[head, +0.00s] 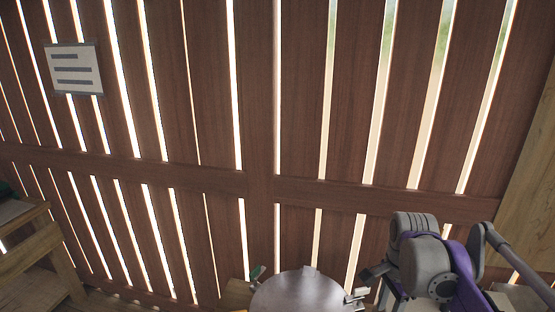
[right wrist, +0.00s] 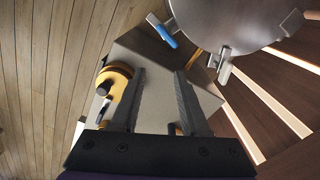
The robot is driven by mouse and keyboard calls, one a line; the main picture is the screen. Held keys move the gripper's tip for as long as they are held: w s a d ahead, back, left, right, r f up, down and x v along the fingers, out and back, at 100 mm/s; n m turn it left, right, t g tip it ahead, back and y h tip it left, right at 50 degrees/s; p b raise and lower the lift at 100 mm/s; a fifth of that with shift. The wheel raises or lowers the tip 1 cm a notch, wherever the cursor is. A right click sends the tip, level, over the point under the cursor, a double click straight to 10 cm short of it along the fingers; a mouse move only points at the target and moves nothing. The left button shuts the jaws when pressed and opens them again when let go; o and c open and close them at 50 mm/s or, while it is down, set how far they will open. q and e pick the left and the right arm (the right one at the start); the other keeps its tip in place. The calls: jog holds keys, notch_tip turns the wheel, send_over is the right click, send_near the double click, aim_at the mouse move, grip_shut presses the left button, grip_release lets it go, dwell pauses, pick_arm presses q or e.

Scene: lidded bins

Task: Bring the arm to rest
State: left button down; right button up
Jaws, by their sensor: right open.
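My right gripper (right wrist: 160,74) shows in the right wrist view with its two dark fingers apart and nothing between them. Beyond the fingers is a grey box-like surface; whether they touch it I cannot tell. A round grey metal lid or bin top (head: 305,292) is at the bottom centre of the head view. It also shows at the top of the right wrist view (right wrist: 235,18), ahead of the fingertips and to their right. My grey and purple right arm is at the lower right of the head view; its fingers are not visible there. My left gripper is out of view.
A slatted brown wooden wall (head: 257,110) fills the head view, with a paper sign (head: 75,68). A wooden stand (head: 30,255) is at lower left. A yellow round part (right wrist: 117,80) is left of the right fingers. Plank flooring (right wrist: 50,80) lies further left.

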jog(key=s+a+f+n+t, duration=0.2)
jog(key=s+a+f+n, duration=0.1)
jog(key=s+f+n, duration=0.3)
jog(key=s+a+f+n+t, duration=0.3)
jog(key=s+f+n, duration=0.3)
jog(key=s+n, duration=0.3)
jog(key=shift+s+a+f+n, duration=0.25)
jog(key=shift+s+f+n, duration=0.15)
jog(key=shift+s, duration=0.45)
jog(key=shift+o, duration=0.3)
